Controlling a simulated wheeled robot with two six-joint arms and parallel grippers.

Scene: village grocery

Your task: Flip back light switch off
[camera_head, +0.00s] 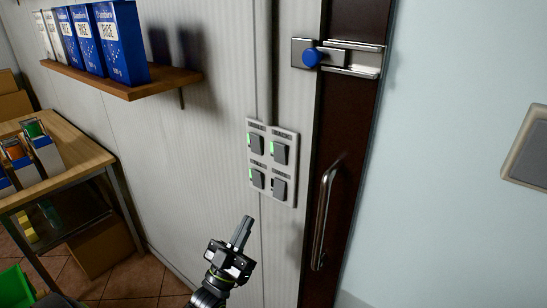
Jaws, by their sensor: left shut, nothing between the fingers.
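A light switch panel (272,162) with two rows of two rocker switches is on the pale ribbed wall, left of the dark door frame. The bottom right switch (279,187) shows no green. My left gripper (245,222) is shut and empty, pointing up just below the panel, apart from the switches in the picture. My right gripper is out of view.
A steel door handle (325,215) and a sliding bolt with a blue knob (312,57) are right of the panel. A wooden shelf (125,82) with rice boxes is at upper left. A wooden table (75,160) and a cardboard box (100,247) stand at left.

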